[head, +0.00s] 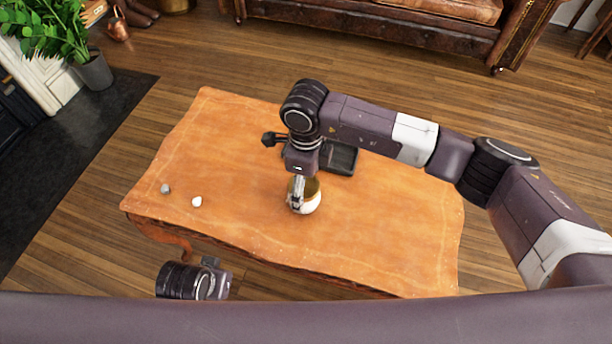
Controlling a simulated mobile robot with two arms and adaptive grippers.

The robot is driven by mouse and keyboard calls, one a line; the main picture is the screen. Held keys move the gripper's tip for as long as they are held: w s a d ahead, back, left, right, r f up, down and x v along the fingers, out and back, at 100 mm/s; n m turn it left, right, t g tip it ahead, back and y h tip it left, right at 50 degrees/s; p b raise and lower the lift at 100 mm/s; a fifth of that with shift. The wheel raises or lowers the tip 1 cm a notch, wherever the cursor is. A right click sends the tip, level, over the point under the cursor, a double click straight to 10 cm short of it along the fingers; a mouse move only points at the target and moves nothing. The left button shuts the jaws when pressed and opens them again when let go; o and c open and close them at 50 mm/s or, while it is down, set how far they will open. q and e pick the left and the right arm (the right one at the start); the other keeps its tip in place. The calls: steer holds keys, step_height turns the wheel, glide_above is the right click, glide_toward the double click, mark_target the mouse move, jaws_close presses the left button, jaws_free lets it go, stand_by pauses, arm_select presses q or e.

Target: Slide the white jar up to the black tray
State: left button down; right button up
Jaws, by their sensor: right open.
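The white jar (311,203), with a brownish-gold top, stands near the middle of the wooden table (230,150). The black tray (341,158) lies behind it, partly hidden by my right arm. My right gripper (297,205) is open and points down at the left side of the jar, overlapping it in the picture; I cannot tell whether they touch. My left gripper (215,270) shows only in part at the lower left, off the table's front edge, and its fingers cannot be made out.
A white stone-like piece (197,202) and a grey one (166,188) lie at the table's left. The table's right side is clear. A brown leather sofa (400,22) stands behind, and a potted plant (93,70) stands at the far left.

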steer(key=shift+f, duration=0.5)
steer(key=c, duration=1.5)
